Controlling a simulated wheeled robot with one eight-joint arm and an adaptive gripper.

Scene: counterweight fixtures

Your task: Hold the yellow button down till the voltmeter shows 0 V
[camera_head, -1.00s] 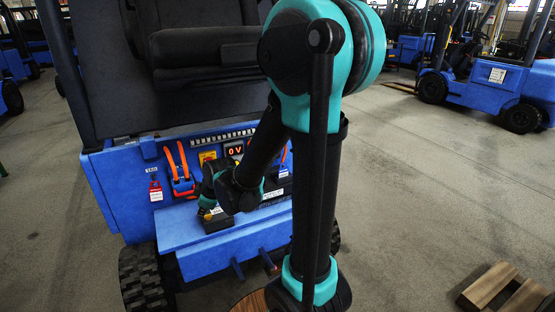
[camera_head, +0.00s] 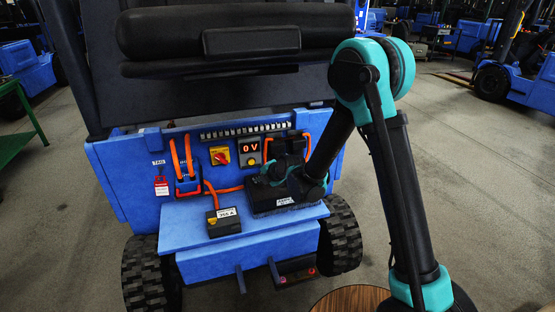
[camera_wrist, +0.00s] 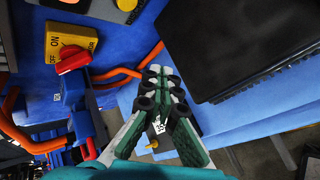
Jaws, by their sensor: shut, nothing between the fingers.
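The voltmeter (camera_head: 249,147) on the blue truck panel shows 0 V in red digits. The yellow button (camera_head: 251,161) is just below its display; it also shows, cut off, at the top edge of the wrist view (camera_wrist: 127,4). My gripper (camera_wrist: 161,72) is shut and empty. In the wrist view its fingertips are apart from the button, which lies up and left of them. In the head view my wrist is to the right of the voltmeter, over the large black box, and the fingertips cannot be made out.
A red rotary switch on a yellow plate (camera_head: 220,156) is left of the voltmeter. Orange cables (camera_head: 188,158) run beside it. A large black box (camera_head: 285,205) and a small black box (camera_head: 222,222) sit on the blue ledge (camera_head: 185,232). A red tag (camera_head: 161,187) hangs at left.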

